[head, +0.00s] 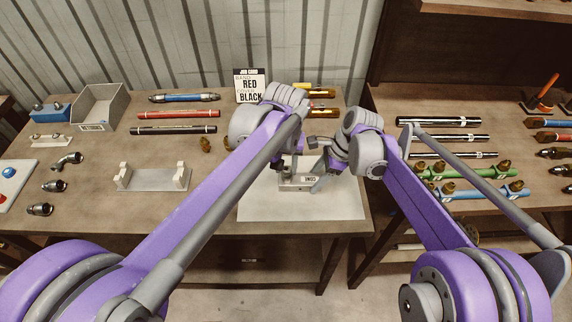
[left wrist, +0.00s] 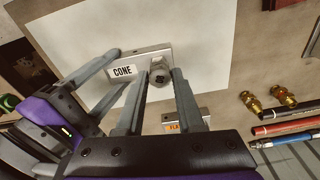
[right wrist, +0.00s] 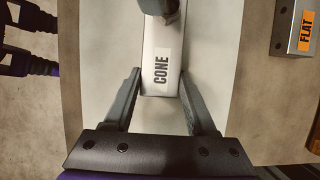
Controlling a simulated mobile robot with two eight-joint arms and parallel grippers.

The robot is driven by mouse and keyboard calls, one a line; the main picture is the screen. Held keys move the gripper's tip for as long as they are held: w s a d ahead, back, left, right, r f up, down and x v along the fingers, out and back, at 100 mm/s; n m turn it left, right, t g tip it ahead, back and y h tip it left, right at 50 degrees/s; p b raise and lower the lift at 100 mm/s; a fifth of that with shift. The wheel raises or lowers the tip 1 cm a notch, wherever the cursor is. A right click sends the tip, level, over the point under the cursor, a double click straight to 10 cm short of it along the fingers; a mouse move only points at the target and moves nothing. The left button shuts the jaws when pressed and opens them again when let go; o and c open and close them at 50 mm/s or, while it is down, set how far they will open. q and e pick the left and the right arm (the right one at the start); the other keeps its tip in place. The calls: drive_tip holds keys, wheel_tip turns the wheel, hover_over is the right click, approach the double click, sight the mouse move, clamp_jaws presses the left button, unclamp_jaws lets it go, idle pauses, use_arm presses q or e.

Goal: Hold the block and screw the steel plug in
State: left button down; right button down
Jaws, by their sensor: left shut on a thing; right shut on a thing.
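The block labelled CONE (head: 298,184) lies on the white sheet (head: 347,204). My right gripper (right wrist: 160,74) is shut on the block (right wrist: 161,88), one finger on each side of its labelled end. My left gripper (left wrist: 163,72) is shut on the plug, a finger on each side. How deep the plug sits in the block cannot be told. In the head view my arms and wrists hide most of this.
A second block labelled FLAT (right wrist: 305,30) lies beside the white sheet. Two brass fittings (left wrist: 283,96) and several hoses lie beyond it. A grey cradle (head: 153,180) and steel fittings (head: 66,161) are on the left of the table. A job card (head: 249,86) stands at the back.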

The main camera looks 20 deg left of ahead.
use_arm(q)
drive_tip(key=shift+w+f, duration=0.1)
drive_tip(key=shift+w, duration=0.05)
idle(0.5)
drive_tip(key=shift+w+f, duration=0.2)
drive_tip(key=shift+w, duration=0.15)
idle(1.2)
drive_tip(key=shift+f, duration=0.7)
